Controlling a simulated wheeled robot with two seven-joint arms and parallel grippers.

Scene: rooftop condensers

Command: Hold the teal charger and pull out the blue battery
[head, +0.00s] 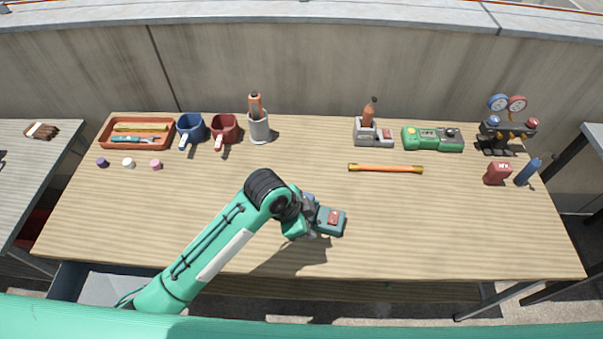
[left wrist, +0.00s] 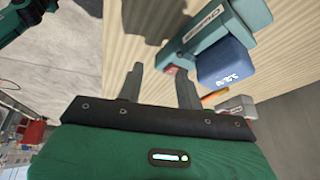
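The teal charger (head: 330,222) lies on the wooden table near its front middle, just right of my left gripper (head: 311,214). In the head view my arm partly hides this spot. My right gripper is not in view.
Along the back stand an orange tray (head: 137,134), blue mug (head: 190,129), red mug (head: 225,130), grey cup (head: 259,128), grey holder (head: 373,134), green meter (head: 432,139) and gauge set (head: 506,135). An orange rod (head: 385,168) lies before them. The table's front right is clear.

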